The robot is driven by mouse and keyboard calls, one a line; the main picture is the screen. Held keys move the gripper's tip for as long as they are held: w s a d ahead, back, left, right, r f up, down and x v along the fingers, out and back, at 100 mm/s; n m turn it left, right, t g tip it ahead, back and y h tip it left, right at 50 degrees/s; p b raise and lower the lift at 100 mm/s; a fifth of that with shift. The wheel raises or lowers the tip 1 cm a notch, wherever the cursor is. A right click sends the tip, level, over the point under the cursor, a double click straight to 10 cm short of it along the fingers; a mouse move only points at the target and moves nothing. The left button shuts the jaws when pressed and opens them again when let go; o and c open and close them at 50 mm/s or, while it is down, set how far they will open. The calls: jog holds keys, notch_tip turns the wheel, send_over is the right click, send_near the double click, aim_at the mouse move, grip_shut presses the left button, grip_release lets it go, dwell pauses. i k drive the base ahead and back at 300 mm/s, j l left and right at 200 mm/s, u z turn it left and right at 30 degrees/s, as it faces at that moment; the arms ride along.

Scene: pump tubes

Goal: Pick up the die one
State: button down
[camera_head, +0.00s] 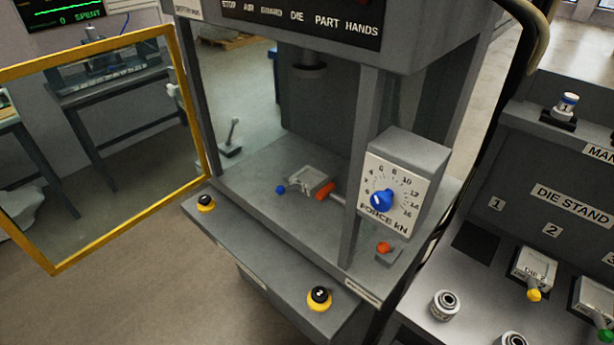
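A small grey die block (308,180) with a blue ball knob (281,190) at its left sits on the press bed. I cannot read a label on it. An orange handle (325,191) on a metal rod lies at its right side. On the die stand, the place by number 1 is a bare dark pad (476,243). Die 2 (533,266), with a yellow knob, sits by number 2. A similar die (595,298) with a green knob is cut off at the right edge. My gripper is not in view.
The yellow-framed guard door (100,140) stands swung open at left, leaving the press front open. A force dial box (400,185) and post stand at the bed's right. Black-and-yellow buttons (319,297) sit on the front ledge. Round metal parts (445,304) stand on the die stand's left.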

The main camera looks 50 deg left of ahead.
aim_at(309, 180)
jog(key=u, duration=1.75)
jog(key=i+j+z, duration=0.15)
jog(key=j+z, duration=0.35)
jog(key=i+j+z, duration=0.1)
jog(key=j+z, duration=0.2)
jog(key=z, duration=0.15)
jog(key=j+z, duration=0.5)
jog(key=j, duration=0.6)
jog(key=i+j+z, duration=0.1)
jog(key=j, duration=0.55)
jog(key=i, duration=0.25)
